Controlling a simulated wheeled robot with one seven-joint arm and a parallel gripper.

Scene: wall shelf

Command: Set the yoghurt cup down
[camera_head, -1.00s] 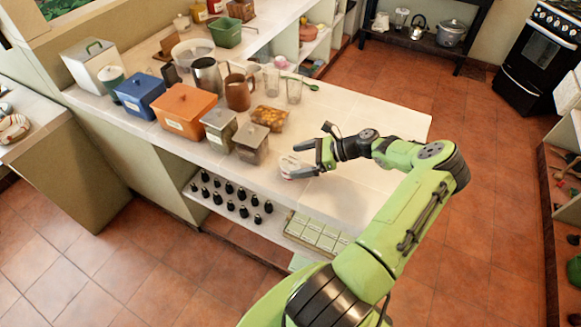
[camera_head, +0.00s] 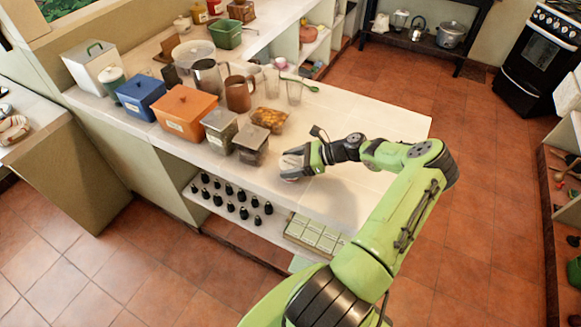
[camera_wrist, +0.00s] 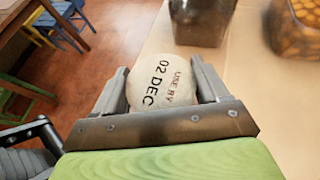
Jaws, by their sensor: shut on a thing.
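The yoghurt cup (camera_wrist: 160,85) shows in the wrist view as a pale round top with "USE BY 02 DEC" printed on it. It sits between the two fingers of my gripper (camera_wrist: 168,88), which is shut on it. In the head view my gripper (camera_head: 294,162) is low over the white counter (camera_head: 385,122), close to its front edge. The cup (camera_head: 290,175) is mostly hidden there by the fingers. I cannot tell whether its base touches the counter.
Glasses and a brown mug (camera_head: 239,93) are farther back. The counter to the right is clear. Several black bottles (camera_head: 230,197) stand on the shelf below.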

